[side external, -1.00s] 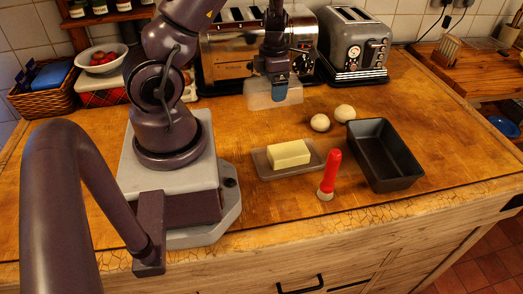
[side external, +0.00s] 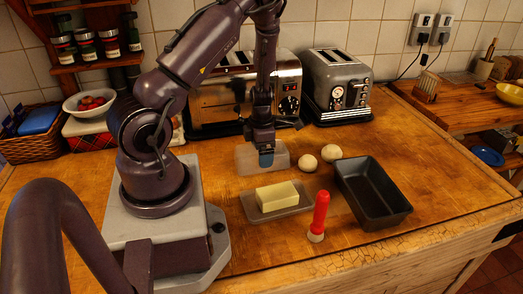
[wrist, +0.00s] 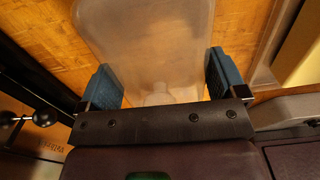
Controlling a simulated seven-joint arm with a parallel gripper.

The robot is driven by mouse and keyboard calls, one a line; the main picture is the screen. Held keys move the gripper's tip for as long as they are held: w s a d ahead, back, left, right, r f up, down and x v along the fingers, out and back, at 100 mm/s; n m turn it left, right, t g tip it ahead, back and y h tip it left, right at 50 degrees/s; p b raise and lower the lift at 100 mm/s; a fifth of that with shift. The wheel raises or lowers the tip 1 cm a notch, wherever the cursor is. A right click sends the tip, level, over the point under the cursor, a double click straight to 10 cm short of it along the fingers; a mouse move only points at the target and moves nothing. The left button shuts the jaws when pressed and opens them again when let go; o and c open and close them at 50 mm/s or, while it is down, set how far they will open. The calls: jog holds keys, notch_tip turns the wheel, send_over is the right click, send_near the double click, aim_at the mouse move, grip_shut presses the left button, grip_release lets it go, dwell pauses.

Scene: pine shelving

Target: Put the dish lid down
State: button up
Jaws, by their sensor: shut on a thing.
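The dish lid is a clear, frosted cover (side external: 246,158). In the side view it is at or just above the wooden counter, behind the butter dish; I cannot tell whether it touches the wood. My gripper (side external: 266,158) points down and is shut on the lid. In the wrist view the lid (wrist: 150,45) extends away from between the blue fingertips of my gripper (wrist: 163,82), with its knob between them. The butter dish base (side external: 295,208) holds a yellow block of butter (side external: 277,196) and is uncovered.
Two pale round balls (side external: 319,157) sit right of the lid. A dark loaf tin (side external: 372,190) and a red-handled brush (side external: 319,216) stand at the right and front. A chrome toaster (side external: 240,92) and a grey toaster (side external: 338,85) stand behind.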

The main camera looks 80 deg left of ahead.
jog(key=o, duration=0.7)
jog(key=shift+f, duration=0.1)
jog(key=shift+o, duration=0.2)
notch_tip(320, 180, up, 12)
jog(key=shift+f, duration=0.1)
jog(key=shift+w+d+r, duration=0.1)
jog(key=shift+d+r, duration=0.05)
jog(key=shift+r, duration=0.15)
jog(key=w+d+r+m+t+h, duration=0.2)
jog(key=w+d+r+m+t, duration=0.1)
jog(key=d+r+m, duration=1.05)
jog(key=s+d+r+m+t+y, duration=0.1)
jog(key=s+d+r+m, duration=0.2)
jog(key=m, duration=0.8)
jog(key=s+d+r+m+t+y, duration=0.1)
jog(key=s+d+r+m, duration=0.3)
jog(key=d+m, duration=0.3)
jog(key=s+m, duration=0.1)
jog(key=m, duration=0.3)
jog(key=shift+s+t, duration=0.3)
jog(key=shift+d+r+m, duration=0.1)
jog(key=shift+m, duration=0.15)
